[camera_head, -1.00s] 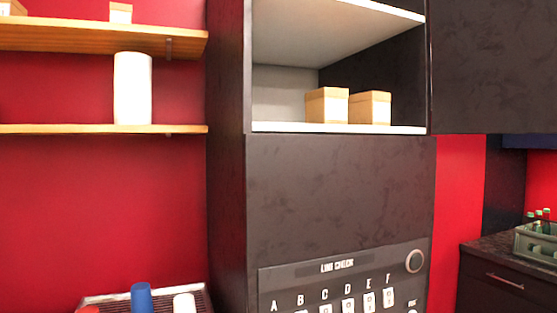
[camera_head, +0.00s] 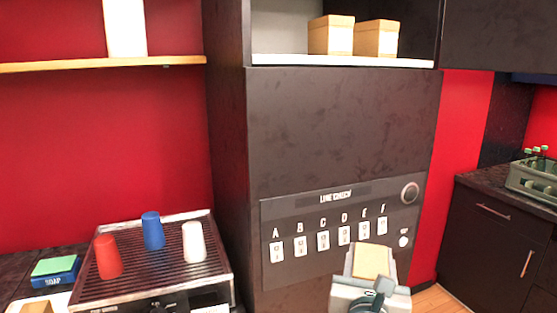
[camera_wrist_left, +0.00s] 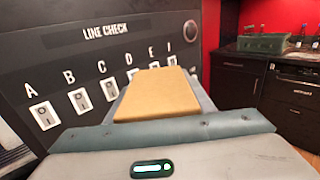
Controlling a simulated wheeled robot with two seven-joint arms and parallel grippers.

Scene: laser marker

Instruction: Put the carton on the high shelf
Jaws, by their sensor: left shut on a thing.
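A tan carton (camera_head: 374,260) is between the fingers of my left gripper (camera_head: 370,270), in front of the dark cabinet's lower panel. The carton also fills the middle of the left wrist view (camera_wrist_left: 157,95), with a grey finger along its right side. My left gripper is shut on it. The carton is well below the white-edged cabinet shelf (camera_head: 300,61). Two similar cartons, a left one (camera_head: 331,36) and a right one (camera_head: 376,38), stand side by side on that shelf. My right gripper is not in view.
A switch panel (camera_head: 335,232) lettered A to F is behind the gripper. A wooden shelf (camera_head: 90,64) with a white cylinder (camera_head: 125,28) is at left. Cups stand on a metal grate (camera_head: 165,262) below. A green crate (camera_head: 535,178) sits on the right counter.

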